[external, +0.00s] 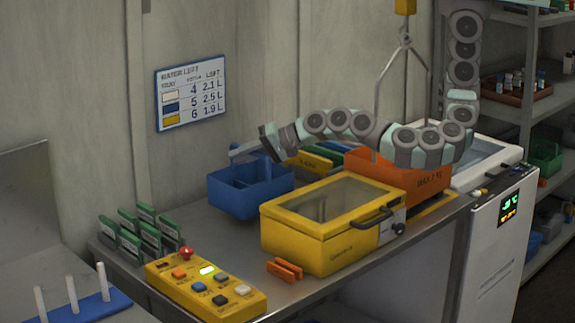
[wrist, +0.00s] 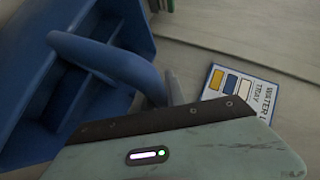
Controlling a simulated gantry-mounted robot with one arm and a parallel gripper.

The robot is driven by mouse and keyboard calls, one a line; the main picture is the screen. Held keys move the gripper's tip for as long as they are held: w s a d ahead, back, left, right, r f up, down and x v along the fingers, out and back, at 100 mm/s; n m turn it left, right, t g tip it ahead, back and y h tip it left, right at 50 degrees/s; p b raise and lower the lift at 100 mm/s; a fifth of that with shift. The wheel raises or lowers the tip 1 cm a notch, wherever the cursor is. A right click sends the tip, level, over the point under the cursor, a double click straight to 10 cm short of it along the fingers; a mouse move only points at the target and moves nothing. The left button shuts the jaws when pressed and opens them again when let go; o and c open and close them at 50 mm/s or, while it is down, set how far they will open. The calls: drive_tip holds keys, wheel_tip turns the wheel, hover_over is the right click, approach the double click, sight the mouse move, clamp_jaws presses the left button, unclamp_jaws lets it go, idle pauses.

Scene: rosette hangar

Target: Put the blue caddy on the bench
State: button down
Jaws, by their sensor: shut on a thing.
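The blue caddy (external: 238,203) is an open box with a divider and a loop handle, left of the yellow lidded box in the external view. My gripper (external: 267,143) reaches in from the right and is shut on the caddy's handle. In the wrist view the caddy (wrist: 75,95) fills the left side, and its handle runs to the grey fingertip of my gripper (wrist: 174,88). The caddy looks roughly level over the bench (external: 345,268). I cannot tell whether its bottom touches the bench top.
The yellow lidded box (external: 300,240) stands right of the caddy. Several green cards (external: 140,232) stand in a rack at the left. A yellow button panel (external: 205,285) lies in front. An orange bin (external: 400,175) stands behind, below a hanging hook. A wall sign (external: 190,92) hangs above.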

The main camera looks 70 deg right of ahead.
wheel_tip(320, 180, down, 3)
drive_tip(key=shift+r, duration=0.1)
drive_tip(key=c, duration=1.4)
unclamp_jaws()
drive_tip(key=shift+f, duration=0.2)
drive_tip(key=shift+o, duration=0.2)
drive_tip(key=shift+r, duration=0.15)
drive_tip(key=shift+v, duration=2.75)
